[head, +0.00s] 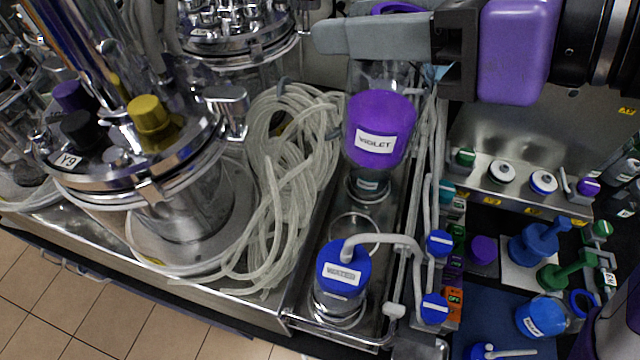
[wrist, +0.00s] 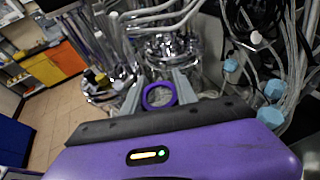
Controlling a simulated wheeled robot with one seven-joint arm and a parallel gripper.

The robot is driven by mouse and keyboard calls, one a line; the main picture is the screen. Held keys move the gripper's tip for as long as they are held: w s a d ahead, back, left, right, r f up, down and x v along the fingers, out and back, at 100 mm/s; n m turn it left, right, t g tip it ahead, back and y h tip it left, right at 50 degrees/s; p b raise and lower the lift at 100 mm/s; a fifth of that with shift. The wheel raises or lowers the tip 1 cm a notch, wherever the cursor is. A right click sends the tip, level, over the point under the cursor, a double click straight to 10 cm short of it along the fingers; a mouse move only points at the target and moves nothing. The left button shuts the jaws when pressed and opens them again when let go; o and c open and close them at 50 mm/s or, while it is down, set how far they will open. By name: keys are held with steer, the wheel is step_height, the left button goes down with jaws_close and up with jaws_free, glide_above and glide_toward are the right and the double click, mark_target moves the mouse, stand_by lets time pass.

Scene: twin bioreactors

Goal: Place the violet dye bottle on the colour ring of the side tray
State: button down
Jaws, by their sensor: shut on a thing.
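The violet dye bottle (head: 380,130) is clear glass with violet dye in its lower part and a white VIOLET label. It hangs roughly upright above the narrow side tray (head: 295,305). My gripper (wrist: 158,88) is shut on its neck; the purple rim (wrist: 159,96) shows between the fingers in the wrist view. In the head view one grey finger (head: 375,38) covers part of the neck. Below the bottle, a metal ring with a teal label (head: 369,184) is partly hidden. Whether the bottle touches it I cannot tell. A bare ring (head: 354,222) lies nearer.
The blue-capped WATER bottle (head: 343,268) stands in the tray's near end with a hose from its cap. Coiled clear tubing (head: 285,150) and a steel vessel (head: 185,200) lie left. Hoses with blue connectors (head: 439,243) run along the right side.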

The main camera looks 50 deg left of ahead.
steer(key=shift+f, duration=0.3)
step_height(320, 180, down, 20)
steer(key=p, duration=0.1)
stand_by(0.4)
steer(key=c, duration=1)
jaws_free()
steer(key=shift+f, duration=0.1)
steer(key=shift+o, duration=0.2)
steer(key=b+v, duration=0.2)
steer(key=v, duration=1)
